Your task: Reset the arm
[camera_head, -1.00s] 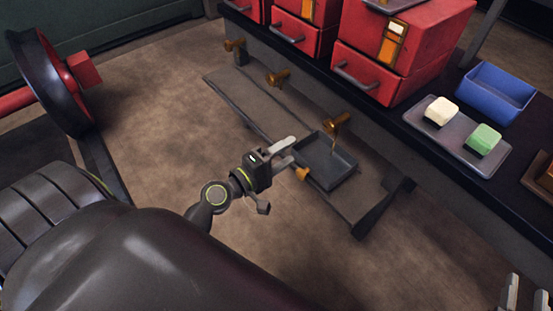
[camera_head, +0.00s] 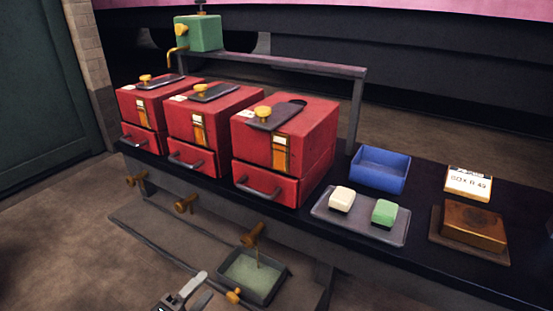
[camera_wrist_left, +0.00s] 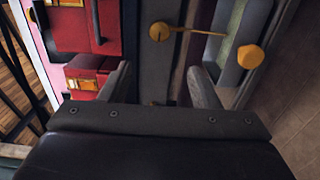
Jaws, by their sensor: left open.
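My left gripper (camera_head: 192,293) shows at the bottom edge of the head view, open, with nothing seen between its fingers. In the left wrist view its two grey fingers (camera_wrist_left: 160,86) stand well apart. It is just left of a low grey tray (camera_head: 279,279) that holds pale greenish liquid. A brass tap (camera_head: 253,233) above the tray lets a thin yellowish stream fall into it. A brass knob (camera_head: 234,295) is at the tray's front; this knob also shows in the left wrist view (camera_wrist_left: 250,57). My right gripper is in neither view.
Three red boxes with drawers (camera_head: 285,145) stand on the dark bench. Right of them are a blue bin (camera_head: 378,169), a grey tray (camera_head: 330,217) with a cream and a green block, and a brass block (camera_head: 474,229). A green tank (camera_head: 199,33) sits on the shelf behind.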

